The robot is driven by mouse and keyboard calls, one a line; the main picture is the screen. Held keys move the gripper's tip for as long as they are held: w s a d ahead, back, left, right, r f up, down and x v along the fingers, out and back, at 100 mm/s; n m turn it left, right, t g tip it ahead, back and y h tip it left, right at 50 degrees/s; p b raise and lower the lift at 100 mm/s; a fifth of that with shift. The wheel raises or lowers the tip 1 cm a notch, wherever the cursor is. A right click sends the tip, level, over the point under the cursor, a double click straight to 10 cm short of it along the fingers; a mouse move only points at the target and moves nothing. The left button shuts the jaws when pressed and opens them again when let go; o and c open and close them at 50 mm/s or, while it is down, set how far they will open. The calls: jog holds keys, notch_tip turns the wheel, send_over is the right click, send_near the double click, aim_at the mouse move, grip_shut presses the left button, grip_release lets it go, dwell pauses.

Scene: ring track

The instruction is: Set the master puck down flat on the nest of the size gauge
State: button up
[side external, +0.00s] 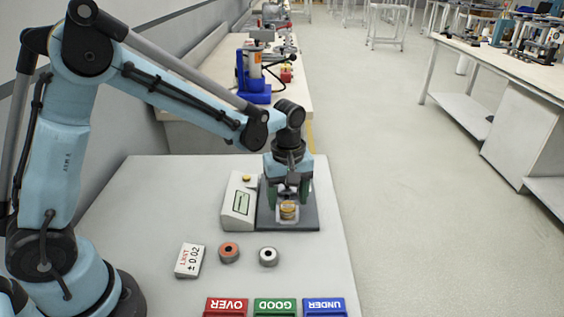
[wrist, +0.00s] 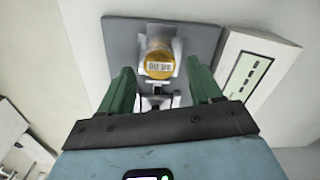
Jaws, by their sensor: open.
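The master puck (wrist: 159,65) is a gold disc with a pale number label in the wrist view. It sits on the light nest of the size gauge (wrist: 118,40), over the grey base plate. In the side external view the puck (side external: 289,210) shows just below my gripper (side external: 289,198). My gripper's green fingers (wrist: 159,72) are open, one on each side of the puck, with a gap showing on both sides in the wrist view. The puck looks level, but its underside and its contact with the nest are hidden. The gauge's plate (side external: 305,222) lies flat on the table.
The gauge's display box (side external: 240,205) stands close left of the plate. An orange-topped ring (side external: 229,252), a pale ring (side external: 268,256) and a tolerance card (side external: 189,260) lie nearer the front. Red OVER (side external: 226,307), green GOOD (side external: 275,307) and blue UNDER (side external: 325,307) bins line the front edge.

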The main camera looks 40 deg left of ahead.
aim_at(287, 205)
notch_tip(287, 205, up, 10)
jog(key=s+a+m+t, duration=0.4)
jog(key=s+m+t, duration=0.3)
jog(key=s+m, duration=0.5)
jog(key=shift+s+a+r, duration=0.2)
jog(key=shift+s+r, duration=0.05)
jog(key=shift+s, duration=0.05)
dwell(0.7)
